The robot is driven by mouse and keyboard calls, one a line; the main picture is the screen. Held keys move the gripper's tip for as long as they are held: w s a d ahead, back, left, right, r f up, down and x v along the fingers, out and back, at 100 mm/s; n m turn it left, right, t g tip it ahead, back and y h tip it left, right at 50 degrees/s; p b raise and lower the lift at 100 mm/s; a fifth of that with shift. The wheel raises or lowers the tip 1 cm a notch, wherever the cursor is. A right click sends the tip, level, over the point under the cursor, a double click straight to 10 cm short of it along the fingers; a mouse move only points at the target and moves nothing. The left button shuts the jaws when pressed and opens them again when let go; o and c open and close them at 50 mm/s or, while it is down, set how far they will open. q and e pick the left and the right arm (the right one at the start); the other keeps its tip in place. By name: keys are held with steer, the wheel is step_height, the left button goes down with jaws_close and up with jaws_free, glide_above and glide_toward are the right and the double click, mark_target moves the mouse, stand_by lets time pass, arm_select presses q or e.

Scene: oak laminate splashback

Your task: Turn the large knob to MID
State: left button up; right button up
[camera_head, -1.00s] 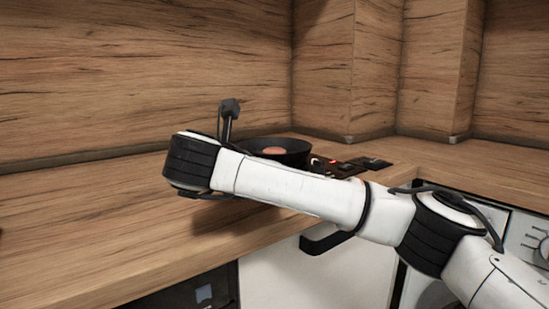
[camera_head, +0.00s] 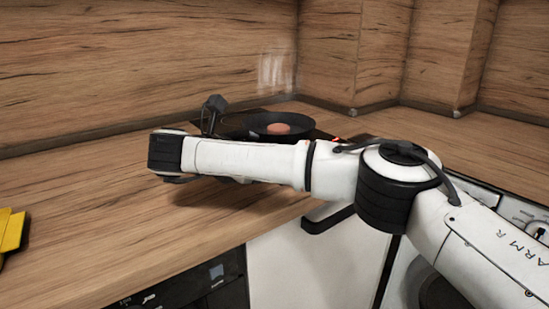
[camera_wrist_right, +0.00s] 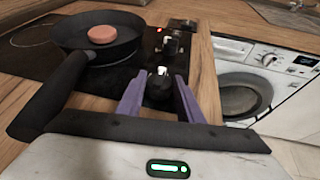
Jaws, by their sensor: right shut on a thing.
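In the right wrist view a dark rounded knob (camera_wrist_right: 159,90) with a white mark on top sits on the black control strip beside the hob. My right gripper (camera_wrist_right: 159,83) has its two purple fingers on either side of this knob and is shut on it. A second dark knob (camera_wrist_right: 170,46) with a pale mark stands farther back on the strip. I cannot read any MID label. In the head view my right arm crosses the counter and hides the held knob and my fingers. My left gripper is not in view.
A black pan (camera_head: 285,118) holding a round brown patty (camera_head: 278,128) stands on the hob, its handle reaching close to my right gripper in the wrist view. A red light (camera_wrist_right: 159,30) glows on the strip. A yellow object (camera_head: 10,230) is at the left edge. The left counter is largely clear.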

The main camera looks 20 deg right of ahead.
steer(key=shift+f, duration=0.2)
steer(key=o, duration=1.1)
steer(key=shift+c, duration=0.2)
steer(key=shift+r, duration=0.1)
steer(key=shift+s+a+r, duration=0.1)
steer(key=shift+a+r, duration=0.05)
steer(key=p+v, duration=0.1)
steer(key=v, duration=0.9)
steer(key=shift+p, duration=0.35)
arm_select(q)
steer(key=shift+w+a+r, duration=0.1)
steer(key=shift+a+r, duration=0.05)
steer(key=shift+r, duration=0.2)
